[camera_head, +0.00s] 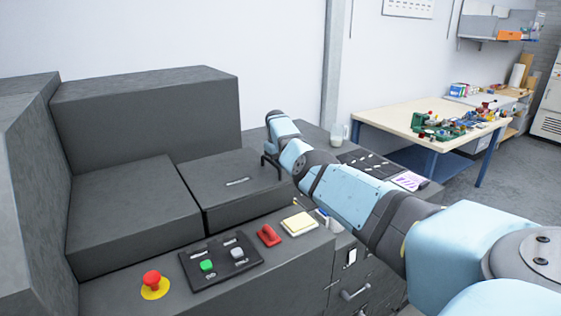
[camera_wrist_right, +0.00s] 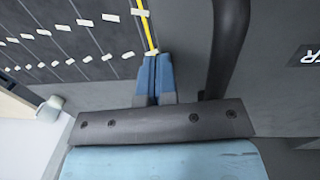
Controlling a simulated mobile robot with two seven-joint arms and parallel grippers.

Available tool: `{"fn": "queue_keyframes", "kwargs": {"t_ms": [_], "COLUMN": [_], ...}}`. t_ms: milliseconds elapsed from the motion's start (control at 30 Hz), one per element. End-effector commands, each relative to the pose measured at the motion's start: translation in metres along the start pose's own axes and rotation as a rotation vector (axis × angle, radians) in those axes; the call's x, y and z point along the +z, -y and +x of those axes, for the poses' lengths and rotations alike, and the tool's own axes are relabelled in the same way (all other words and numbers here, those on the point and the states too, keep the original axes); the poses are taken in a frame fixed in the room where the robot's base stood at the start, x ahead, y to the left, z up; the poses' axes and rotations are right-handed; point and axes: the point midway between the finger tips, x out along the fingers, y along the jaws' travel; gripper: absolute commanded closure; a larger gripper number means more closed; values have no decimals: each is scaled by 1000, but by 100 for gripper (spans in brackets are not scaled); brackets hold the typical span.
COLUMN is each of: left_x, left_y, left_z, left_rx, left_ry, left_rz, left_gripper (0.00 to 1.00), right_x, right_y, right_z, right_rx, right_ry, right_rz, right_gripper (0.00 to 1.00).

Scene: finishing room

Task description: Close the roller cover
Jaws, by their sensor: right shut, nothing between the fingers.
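The roller cover (camera_head: 225,190) is a dark grey lid with a small label on top, in the middle of the machine in the head view. It looks roughly flat; a gap shows along its left edge. A dark bar handle (camera_wrist_right: 228,45) stands on it in the wrist view, beside part of the label (camera_wrist_right: 306,56). My right gripper (camera_wrist_right: 154,56) is shut and empty, to the left of the handle and apart from it in that view. In the head view my right arm reaches over to the cover's far right corner. My left gripper is not in view.
A red emergency button (camera_head: 152,280), a control panel (camera_head: 220,260), a red clip (camera_head: 268,235) and yellow notes (camera_head: 299,223) are on the front ledge. A tall grey block (camera_head: 145,115) stands behind. A dark board with white labels (camera_wrist_right: 65,40) and a mug (camera_head: 338,134) lie beyond the cover.

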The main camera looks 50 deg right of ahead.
Motion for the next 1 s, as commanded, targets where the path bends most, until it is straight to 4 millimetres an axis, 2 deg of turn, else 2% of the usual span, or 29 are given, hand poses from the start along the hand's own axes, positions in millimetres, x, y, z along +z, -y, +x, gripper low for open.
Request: {"fn": "queue_keyframes", "kwargs": {"t_ms": [33,167,233,400,600,733,1000], "left_x": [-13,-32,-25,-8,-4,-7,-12], "left_y": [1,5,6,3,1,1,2], "left_z": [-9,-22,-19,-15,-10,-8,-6], "left_rx": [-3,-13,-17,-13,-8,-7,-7], "left_ry": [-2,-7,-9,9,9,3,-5], "left_rz": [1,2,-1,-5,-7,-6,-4], "left_gripper": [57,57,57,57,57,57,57], "right_x": [0,-2,-3,-3,-3,-2,-2], "right_y": [-1,-3,-4,-8,-12,-13,-14], "right_z": [-16,-43,-50,-90,-124,-135,-138], "right_rx": [2,4,7,6,5,4,5], "right_ry": [-1,-10,-15,-18,-17,-17,-16], "right_rz": [0,2,5,5,5,5,4], "right_gripper": [100,100,100,100,100,100,100]}}
